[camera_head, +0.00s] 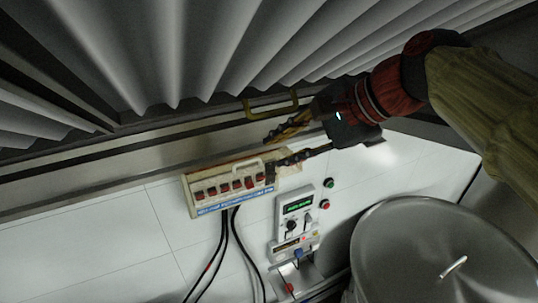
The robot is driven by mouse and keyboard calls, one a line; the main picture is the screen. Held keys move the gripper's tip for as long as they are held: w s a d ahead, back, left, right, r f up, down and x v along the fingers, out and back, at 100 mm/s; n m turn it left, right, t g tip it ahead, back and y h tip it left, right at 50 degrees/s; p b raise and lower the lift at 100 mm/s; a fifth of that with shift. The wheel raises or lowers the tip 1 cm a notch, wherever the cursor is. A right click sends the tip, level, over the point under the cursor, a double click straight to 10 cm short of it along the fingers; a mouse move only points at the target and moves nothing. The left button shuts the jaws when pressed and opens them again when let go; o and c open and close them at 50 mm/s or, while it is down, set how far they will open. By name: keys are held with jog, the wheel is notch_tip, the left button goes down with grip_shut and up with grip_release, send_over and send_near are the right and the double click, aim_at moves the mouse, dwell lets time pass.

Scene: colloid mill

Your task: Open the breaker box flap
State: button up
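The breaker box (191,197) is a beige box on the white tiled wall, left of centre, with a row of red switches and a blue strip along its lower edge. Its switches are in plain view. A pale flap (228,169) with a small loop handle (248,163) shows at the top of the box; its exact angle is hard to tell. My gripper (269,157) is open and empty at the box's right end. Its lower finger overlaps the right end in the picture, while its upper finger is above the handle. I cannot tell whether it touches.
A control panel (295,207) with a green display is below right of the box, beside two round buttons (327,194). A large metal lid (430,260) fills the lower right. Dark cables (223,240) hang under the box. A yellow bracket (262,109) and corrugated sheeting (200,45) are above.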

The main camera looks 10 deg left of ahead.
jog(key=shift+v, duration=0.85)
jog(key=shift+c, duration=0.3)
